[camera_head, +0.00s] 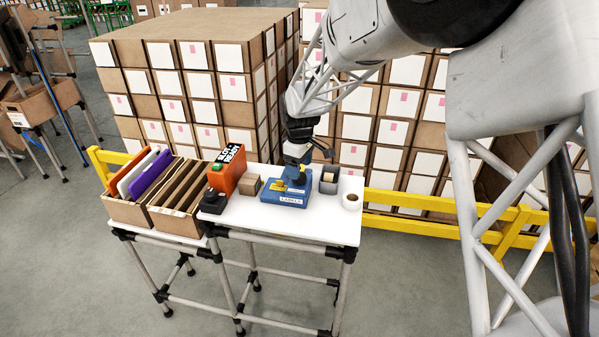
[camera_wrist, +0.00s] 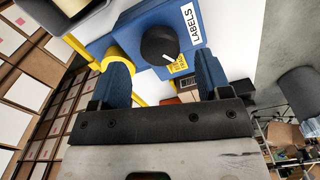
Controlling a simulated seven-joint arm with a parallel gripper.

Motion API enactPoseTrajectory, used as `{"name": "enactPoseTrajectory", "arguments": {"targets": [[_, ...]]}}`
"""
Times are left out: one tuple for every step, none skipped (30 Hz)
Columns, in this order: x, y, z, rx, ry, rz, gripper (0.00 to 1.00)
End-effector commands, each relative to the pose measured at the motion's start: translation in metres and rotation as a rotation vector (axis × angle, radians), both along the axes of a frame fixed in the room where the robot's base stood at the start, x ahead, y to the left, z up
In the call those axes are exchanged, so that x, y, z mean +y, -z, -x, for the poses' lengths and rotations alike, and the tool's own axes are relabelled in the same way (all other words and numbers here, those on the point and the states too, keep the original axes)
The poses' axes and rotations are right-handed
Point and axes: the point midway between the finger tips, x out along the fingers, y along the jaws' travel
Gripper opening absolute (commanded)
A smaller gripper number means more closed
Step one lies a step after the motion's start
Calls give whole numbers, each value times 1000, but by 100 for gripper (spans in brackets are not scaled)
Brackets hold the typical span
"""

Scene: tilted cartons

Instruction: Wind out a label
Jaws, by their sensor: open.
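The blue label dispenser (camera_head: 272,192) stands on the white table, marked LABELS on its front. My gripper (camera_head: 299,160) is over the dispenser in the head view. In the wrist view my gripper (camera_wrist: 162,76) is open and empty, with its blue fingers apart and the knob ahead of the gap between them. No loose label can be made out.
Carton stacks (camera_head: 180,85) and a yellow rail (camera_head: 410,200) stand behind.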

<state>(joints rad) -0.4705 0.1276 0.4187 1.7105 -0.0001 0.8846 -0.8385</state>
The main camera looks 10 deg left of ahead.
Motion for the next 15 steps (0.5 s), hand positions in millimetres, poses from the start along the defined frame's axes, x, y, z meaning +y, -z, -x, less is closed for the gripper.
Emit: {"name": "enactPoseTrajectory", "arguments": {"targets": [[0,-7,0,-1,0,-1,71],[0,-11,0,-1,0,-1,71],[0,-17,0,-2,0,0,71],[0,-21,0,-2,0,0,71],[0,-24,0,-1,0,-1,71],[0,-29,0,-1,0,-1,71],[0,-32,0,-1,0,-1,71],[0,-34,0,-1,0,-1,71],[0,-38,0,-1,0,-1,71],[0,-40,0,-1,0,0,71],[0,-41,0,0,0,0,71],[0,-43,0,0,0,0,71],[0,-44,0,0,0,0,71],[0,-45,0,1,0,1,71],[0,-46,0,1,0,1,71]]}}
